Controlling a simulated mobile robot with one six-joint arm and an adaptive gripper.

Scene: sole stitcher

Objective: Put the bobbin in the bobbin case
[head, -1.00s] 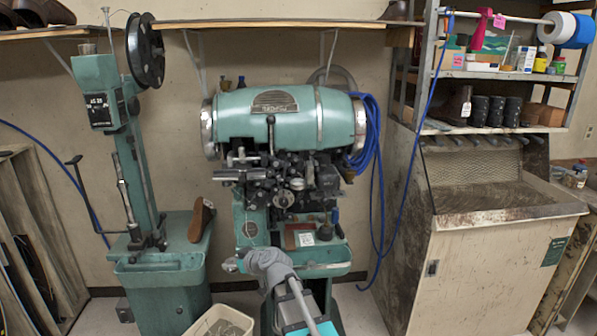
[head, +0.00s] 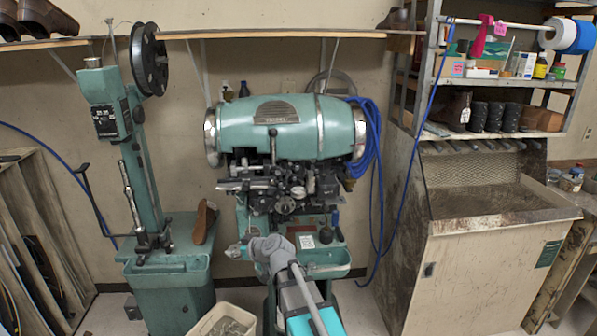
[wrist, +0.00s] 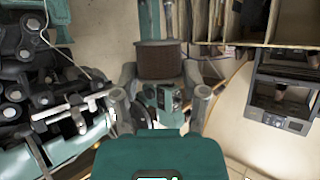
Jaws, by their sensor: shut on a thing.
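In the head view, my grey arm reaches up in front of the green stitching machine (head: 290,128). The bobbin and the fingertips cannot be made out there. I cannot pick out the bobbin case in either view.
A tall green post machine (head: 140,180) with a black reel stands at the left. A blue hose (head: 368,140) hangs on the right of the stitcher. A beige cabinet (head: 470,270) stands further right. A pale bin (head: 225,320) sits on the floor in front.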

